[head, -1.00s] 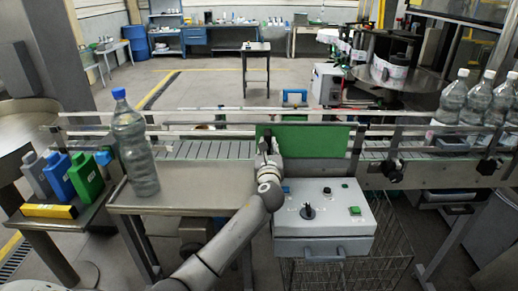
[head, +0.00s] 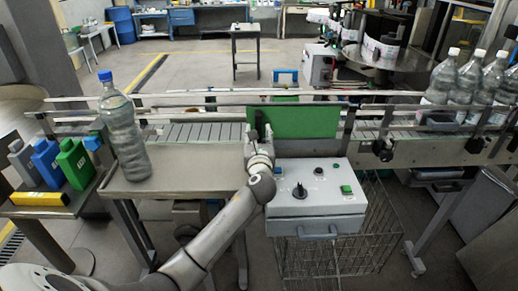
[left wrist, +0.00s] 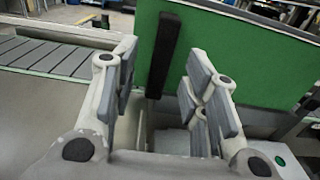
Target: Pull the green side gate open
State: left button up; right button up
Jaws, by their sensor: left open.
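The green side gate (head: 305,122) stands upright along the near side of the conveyor, behind the control box. In the left wrist view the gate (left wrist: 240,65) fills the upper right, with a dark vertical bar handle (left wrist: 164,50) near its left edge. My left gripper (head: 260,136) is in front of the gate's left end. Its fingers (left wrist: 155,80) are open, and the handle shows in the gap between them, beyond the tips. I see no clear contact. The handle is mostly hidden by the gripper in the head view. My right gripper is not in view.
A control box (head: 316,195) with a knob and buttons sits just right of my left arm. A tall blue-capped bottle (head: 124,135) stands on the metal table at left, near several coloured containers (head: 75,162). Clear bottles (head: 465,85) stand on the conveyor at right.

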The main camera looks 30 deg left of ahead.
pick_arm(q)
jog(key=v, duration=0.8)
jog(key=shift+s, duration=0.2)
